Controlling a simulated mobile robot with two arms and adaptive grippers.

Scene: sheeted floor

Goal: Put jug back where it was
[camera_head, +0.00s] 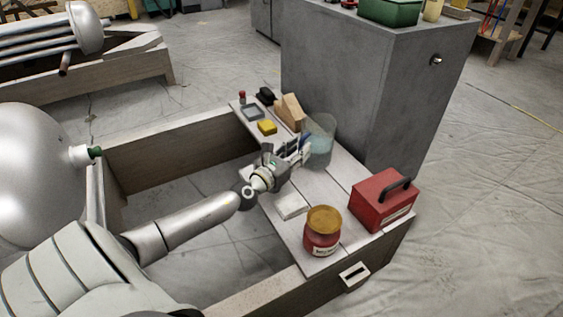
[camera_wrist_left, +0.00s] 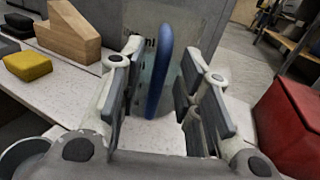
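The jug (camera_head: 321,136) is a clear, bluish see-through vessel with a blue handle. It stands upright on the pale plank top, next to the grey cabinet. My left gripper (camera_head: 297,150) is at the jug's handle side. In the left wrist view, the blue handle (camera_wrist_left: 158,72) stands upright between the spread fingers of my left gripper (camera_wrist_left: 163,98), nearer the left finger. A gap shows between the handle and the right finger, so the gripper is open around the handle. Part of the jug's body is hidden by the gripper and handle. My right gripper is not in view.
A wooden block (camera_head: 291,110), yellow sponge-like block (camera_head: 267,127) and black item (camera_head: 266,95) lie left of the jug. A red jar (camera_head: 322,239) and red box (camera_head: 380,203) stand nearer. The grey cabinet (camera_head: 350,85) rises behind. Some bare plank (camera_head: 320,190) lies between.

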